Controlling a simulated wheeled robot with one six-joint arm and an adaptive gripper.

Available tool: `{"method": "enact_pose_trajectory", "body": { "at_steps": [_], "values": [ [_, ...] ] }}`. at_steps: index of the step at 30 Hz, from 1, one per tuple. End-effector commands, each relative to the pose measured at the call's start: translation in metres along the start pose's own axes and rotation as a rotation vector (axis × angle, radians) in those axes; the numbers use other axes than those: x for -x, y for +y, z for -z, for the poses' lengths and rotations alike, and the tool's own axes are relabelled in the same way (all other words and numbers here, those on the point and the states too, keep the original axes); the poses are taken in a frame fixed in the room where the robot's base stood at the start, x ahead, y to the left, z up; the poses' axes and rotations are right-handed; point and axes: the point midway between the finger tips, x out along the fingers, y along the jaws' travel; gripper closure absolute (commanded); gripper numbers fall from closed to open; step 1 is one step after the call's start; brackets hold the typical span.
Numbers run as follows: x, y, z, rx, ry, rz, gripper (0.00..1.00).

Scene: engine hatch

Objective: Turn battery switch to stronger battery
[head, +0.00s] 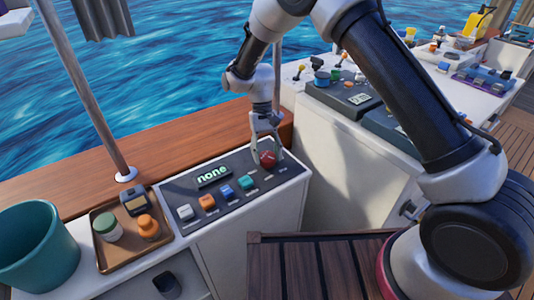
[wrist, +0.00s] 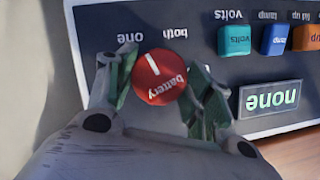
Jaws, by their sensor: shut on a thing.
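The red round battery switch (head: 268,159) sits at the right end of a dark panel (head: 240,192). In the wrist view the switch (wrist: 158,78) shows a white line and the word "battery" upside down. The line points up in that view, between the labels "one" (wrist: 127,38) and "both" (wrist: 175,33). Other labels around it are hidden. My gripper (head: 266,143) reaches down over the switch. Its fingers (wrist: 158,88) are on either side of the switch, shut on it. The display (head: 213,175) reads "none", and a teal "volts" button (wrist: 235,41) is beside the switch.
Blue (head: 227,192), orange (head: 207,202) and white (head: 185,212) buttons line the panel. A brown tray (head: 115,262) with jars and a teal bucket (head: 38,247) stand left. A wooden ledge (head: 170,155) runs behind. Another console (head: 345,100) is at the right.

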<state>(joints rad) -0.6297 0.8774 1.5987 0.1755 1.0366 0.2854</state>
Motion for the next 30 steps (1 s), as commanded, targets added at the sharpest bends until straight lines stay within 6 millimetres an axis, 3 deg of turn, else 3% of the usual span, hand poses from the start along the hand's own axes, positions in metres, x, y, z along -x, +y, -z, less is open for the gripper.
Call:
{"method": "enact_pose_trajectory", "body": {
  "at_steps": [23, 24, 27, 30],
  "values": [
    [0.0002, -0.0004, 0.0004, 0.099, 0.001, -0.041, 0.72],
    [0.0002, -0.0004, 0.0004, 0.099, 0.001, -0.041, 0.44],
    [0.0002, -0.0005, 0.0003, 0.098, 0.001, -0.041, 0.27],
    [0.0001, -0.0005, 0.0002, 0.098, 0.001, -0.041, 0.27]
  ]
}}
